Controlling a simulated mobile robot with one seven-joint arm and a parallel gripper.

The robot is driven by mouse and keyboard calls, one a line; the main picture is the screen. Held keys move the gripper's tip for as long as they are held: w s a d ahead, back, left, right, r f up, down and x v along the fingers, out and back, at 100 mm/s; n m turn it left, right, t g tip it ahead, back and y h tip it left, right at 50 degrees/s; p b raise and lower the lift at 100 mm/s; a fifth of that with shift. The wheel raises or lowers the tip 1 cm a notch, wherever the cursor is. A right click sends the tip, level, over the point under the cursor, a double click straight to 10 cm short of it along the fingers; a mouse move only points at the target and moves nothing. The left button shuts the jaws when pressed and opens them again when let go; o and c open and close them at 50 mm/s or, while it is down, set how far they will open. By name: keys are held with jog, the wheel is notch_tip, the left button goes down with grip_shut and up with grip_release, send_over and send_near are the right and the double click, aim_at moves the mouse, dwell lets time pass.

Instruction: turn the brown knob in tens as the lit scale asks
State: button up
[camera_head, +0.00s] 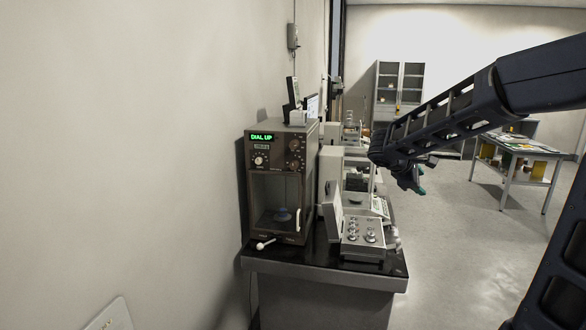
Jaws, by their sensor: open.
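The lit scale (273,200) is a brown box with a glass-fronted chamber on the near bench. Its green display (262,137) reads "DIAL UP". Below the display are a small counter window and a light dial (258,160) at left. Several brown knobs (294,146) sit in a column at the right of its front panel; their labels are too small to read. A bluish object stands on the pan inside the chamber. My gripper (419,188) hangs to the right of the scale, well apart from it, open and empty, with a greenish fingertip showing.
An open box of metal weights (363,240) stands right of the scale on the dark bench top (320,262). More balances stand behind it. A wall is close on the left.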

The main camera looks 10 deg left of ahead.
jog(key=w+a+n+t, duration=0.3)
jog(key=w+a+n, duration=0.25)
jog(key=a, duration=0.55)
jog(key=n+t+y, duration=0.8)
jog(key=n, duration=0.5)
send_near(293, 166)
jog(key=w, duration=1)
jog(key=c, duration=1)
